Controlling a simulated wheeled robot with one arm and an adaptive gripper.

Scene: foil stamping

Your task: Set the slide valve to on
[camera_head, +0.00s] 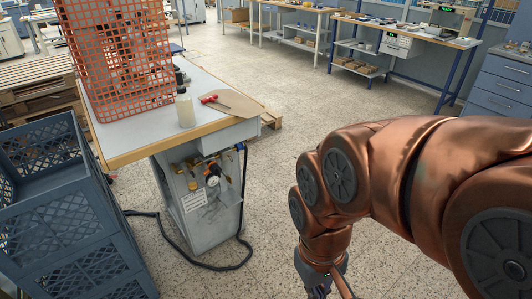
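A pneumatic panel (197,214) is on the front of the grey cabinet under the workbench. It carries brass fittings, a round white gauge (213,181) and small valve parts. The slide valve must be among these small parts, but I cannot single it out or read its position at this size. My gripper (322,287) is at the bottom edge, right of the cabinet and well apart from the panel. It points down and is partly cut off by the frame, so its opening does not show clearly.
A black hose (190,261) loops on the floor before the cabinet. Blue crates (75,240) stand at the left. Floor between cabinet and arm is clear.

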